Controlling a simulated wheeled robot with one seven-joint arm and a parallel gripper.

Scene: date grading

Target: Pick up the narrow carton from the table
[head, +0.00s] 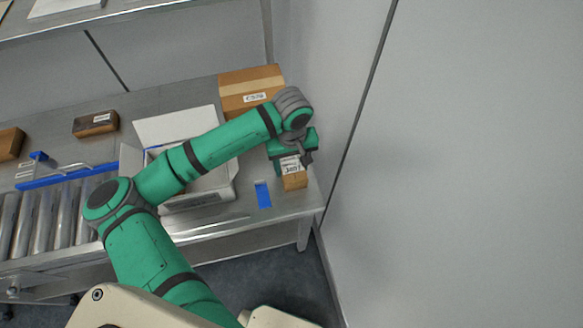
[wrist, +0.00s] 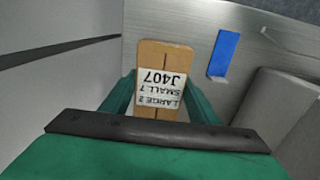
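The narrow carton (head: 294,181) is brown with a white label and sits at the right end of the table, below my gripper (head: 296,160). In the wrist view the carton (wrist: 165,52) is seen from above, with its label upside down, reading J407. The green fingers of my gripper (wrist: 160,98) lie close along both long sides of the carton, with no clear gap showing. Whether they press on it cannot be told. The near end of the carton is hidden by my gripper's body, and its underside is not visible.
A larger taped carton (head: 251,92) stands behind my gripper. An open white box (head: 200,200) is to the left, partly under my arm. A wall (head: 440,160) rises close on the right.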

